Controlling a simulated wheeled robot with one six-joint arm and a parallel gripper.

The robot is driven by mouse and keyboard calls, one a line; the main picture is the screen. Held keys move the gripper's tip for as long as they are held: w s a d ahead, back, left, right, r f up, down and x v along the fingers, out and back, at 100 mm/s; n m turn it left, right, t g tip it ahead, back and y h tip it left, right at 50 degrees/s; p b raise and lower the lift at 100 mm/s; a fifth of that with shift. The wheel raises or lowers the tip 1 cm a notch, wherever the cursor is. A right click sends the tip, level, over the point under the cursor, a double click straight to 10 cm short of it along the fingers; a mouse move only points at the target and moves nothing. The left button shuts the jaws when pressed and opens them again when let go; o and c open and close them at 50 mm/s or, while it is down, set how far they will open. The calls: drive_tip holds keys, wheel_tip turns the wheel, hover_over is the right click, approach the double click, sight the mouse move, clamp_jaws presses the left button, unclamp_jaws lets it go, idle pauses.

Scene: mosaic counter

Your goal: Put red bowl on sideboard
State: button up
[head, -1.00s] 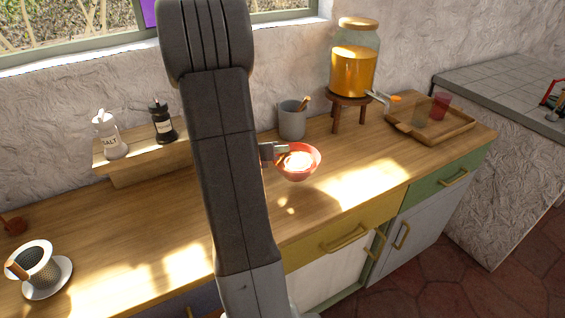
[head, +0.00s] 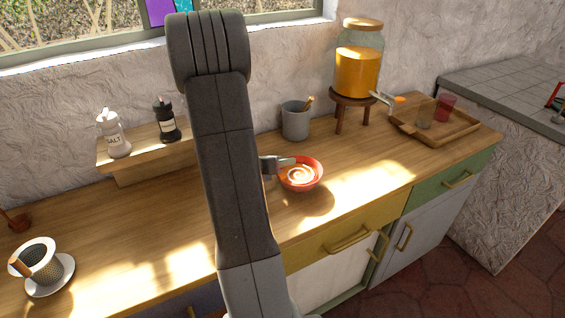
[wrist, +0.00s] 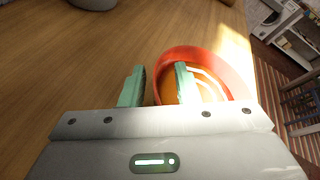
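The red bowl (head: 316,177) has a pale swirl pattern inside and is right of my arm in the head view. My gripper (head: 291,163) holds it by its left rim, over the wooden-topped sideboard (head: 130,228) with coloured drawers. A shadow below and right of the bowl suggests it is a little above the wood. In the wrist view, the bowl (wrist: 238,82) is right of centre and roughly level. My gripper (wrist: 158,88) has one green finger inside the bowl and one outside, with the wall between them. The bowl's underside is hidden.
A grey mug (head: 295,122) and a juice dispenser (head: 357,72) on a stand are behind the bowl. A wooden tray (head: 462,136) with cups lies right. A shelf (head: 150,165) with shakers and a white cup (head: 40,262) are left. Sunlit wood right of the bowl is clear.

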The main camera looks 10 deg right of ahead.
drive_tip(key=shift+r, duration=0.1)
drive_tip(key=shift+a+r, duration=0.1)
drive_tip(key=shift+a, duration=0.1)
drive_tip(key=b+v, duration=0.1)
drive_tip(key=v, duration=1)
drive_tip(key=shift+s+a, duration=0.25)
